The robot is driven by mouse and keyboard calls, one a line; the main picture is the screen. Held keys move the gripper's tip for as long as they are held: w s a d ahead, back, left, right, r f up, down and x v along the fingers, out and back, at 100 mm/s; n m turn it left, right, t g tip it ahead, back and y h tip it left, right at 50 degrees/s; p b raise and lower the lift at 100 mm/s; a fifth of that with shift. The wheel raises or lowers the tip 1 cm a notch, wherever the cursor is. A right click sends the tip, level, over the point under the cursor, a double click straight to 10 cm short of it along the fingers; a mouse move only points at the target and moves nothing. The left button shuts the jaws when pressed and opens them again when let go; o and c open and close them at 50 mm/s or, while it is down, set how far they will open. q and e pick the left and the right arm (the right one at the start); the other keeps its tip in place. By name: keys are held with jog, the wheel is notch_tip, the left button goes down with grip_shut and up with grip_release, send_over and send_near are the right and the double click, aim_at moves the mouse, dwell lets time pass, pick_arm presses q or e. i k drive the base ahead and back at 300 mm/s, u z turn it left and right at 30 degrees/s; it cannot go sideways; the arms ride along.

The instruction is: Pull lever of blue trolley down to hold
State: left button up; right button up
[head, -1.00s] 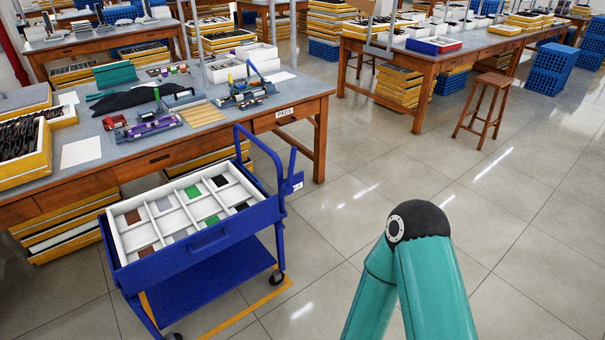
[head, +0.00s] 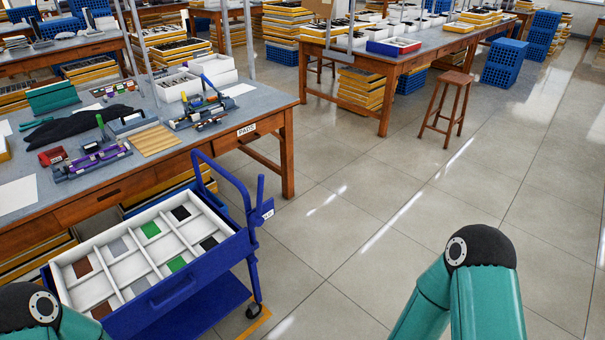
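The blue trolley (head: 215,278) stands at the lower left beside the near workbench. Its white divided tray (head: 125,255) holds small brown, grey, green and black pads. A blue handle frame (head: 222,172) rises at its right end. A blue upright piece with a small white label (head: 262,211) stands beside that frame; I cannot tell for certain whether it is the lever. My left arm's dark joint shows at the lower left corner, over the tray's near left end. My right arm shows at the lower right, over open floor. Neither gripper is in view.
The near workbench (head: 262,108) carries purple fixtures (head: 92,160), a dark cloth and white boxes. Another bench (head: 385,58) and a wooden stool (head: 447,100) stand farther back. The tiled floor (head: 375,190) right of the trolley is clear.

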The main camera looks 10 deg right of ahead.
aim_at(256, 218)
jog(key=z, duration=0.05)
jog(key=i, duration=1.4)
jog(key=u, duration=0.6)
